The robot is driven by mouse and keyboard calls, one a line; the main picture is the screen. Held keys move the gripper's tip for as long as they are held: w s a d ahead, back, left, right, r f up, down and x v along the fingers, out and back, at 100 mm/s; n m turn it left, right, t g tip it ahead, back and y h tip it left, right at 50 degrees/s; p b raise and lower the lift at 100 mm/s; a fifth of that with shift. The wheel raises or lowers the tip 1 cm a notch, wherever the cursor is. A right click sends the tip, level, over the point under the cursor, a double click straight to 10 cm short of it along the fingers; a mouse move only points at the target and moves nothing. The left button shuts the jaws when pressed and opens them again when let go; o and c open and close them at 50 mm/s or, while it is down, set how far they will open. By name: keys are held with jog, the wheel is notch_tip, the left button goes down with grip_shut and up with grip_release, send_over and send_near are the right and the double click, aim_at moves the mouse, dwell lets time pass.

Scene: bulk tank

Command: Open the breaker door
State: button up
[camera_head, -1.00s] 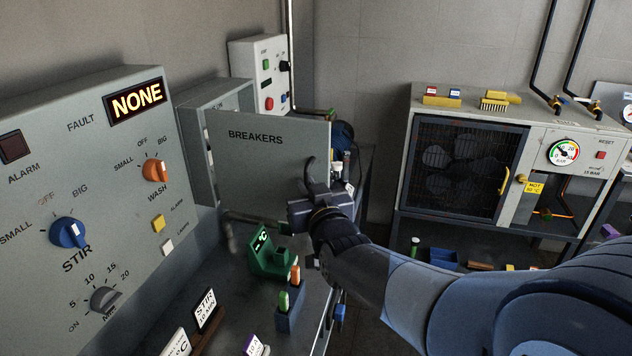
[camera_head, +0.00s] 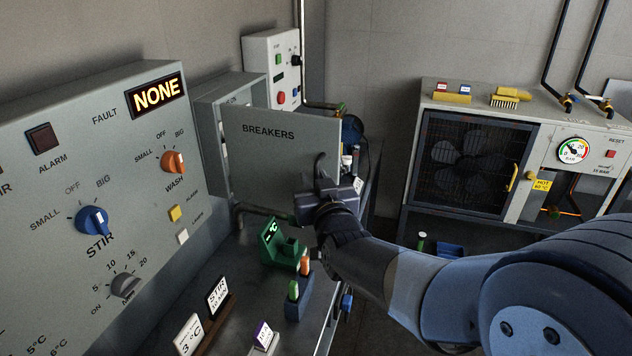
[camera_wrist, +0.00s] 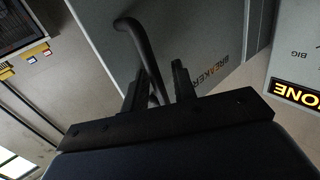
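The breaker door (camera_head: 275,150) is a grey panel lettered BREAKERS. In the head view it stands swung out from its grey box (camera_head: 212,120) on the wall side. Its dark curved handle (camera_head: 320,164) is near the door's free edge. My gripper (camera_head: 328,182) is at this handle. In the wrist view the handle (camera_wrist: 143,50) runs down between the two fingers of my gripper (camera_wrist: 158,92), with gaps showing beside it. The fingers are apart, and I see no clear grip on the bar. The lower end of the handle is hidden behind the gripper body.
The control panel (camera_head: 60,150) with knobs and a lit NONE sign fills the left. A green holder (camera_head: 278,250), a blue block with coloured sticks (camera_head: 298,300) and small signs stand on the bench below. A fan cabinet (camera_head: 425,95) is at right. Floor shows between.

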jog(key=shift+f, duration=0.1)
jog(key=b+v, duration=0.1)
jog(key=v, duration=0.9)
jog(key=shift+s+d, duration=0.15)
jog(key=shift+s, duration=0.2)
jog(key=p+x, duration=0.1)
jog(key=x, duration=0.9)
jog(key=shift+w, duration=0.4)
